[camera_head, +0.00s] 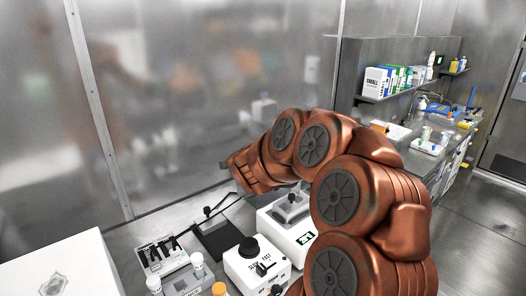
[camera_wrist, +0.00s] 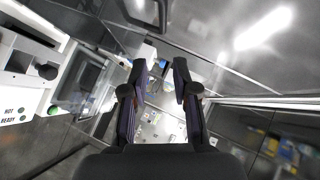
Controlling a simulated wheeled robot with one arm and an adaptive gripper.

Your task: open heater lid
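A white heater-like device (camera_head: 288,228) with a small green display stands on the bench, partly hidden by my arm. A grey lid-like part (camera_head: 291,207) sits on its top; I cannot tell surely whether it is shut. In the wrist view a white device (camera_wrist: 22,85) marked HOT and READY is at the left edge, with a see-through panel beside it; I cannot tell surely that it is the same device. My gripper (camera_wrist: 160,68) has its two fingers apart with nothing between them, to the right of that device. In the head view the fingers are not clear.
A white device with a black knob (camera_head: 250,262) stands in front. A dark flat stand (camera_head: 216,238), a rack with black tools (camera_head: 162,254) and small capped bottles are to its left. A white box (camera_head: 65,268) is at the lower left. A metal wall (camera_head: 200,90) rises behind the bench.

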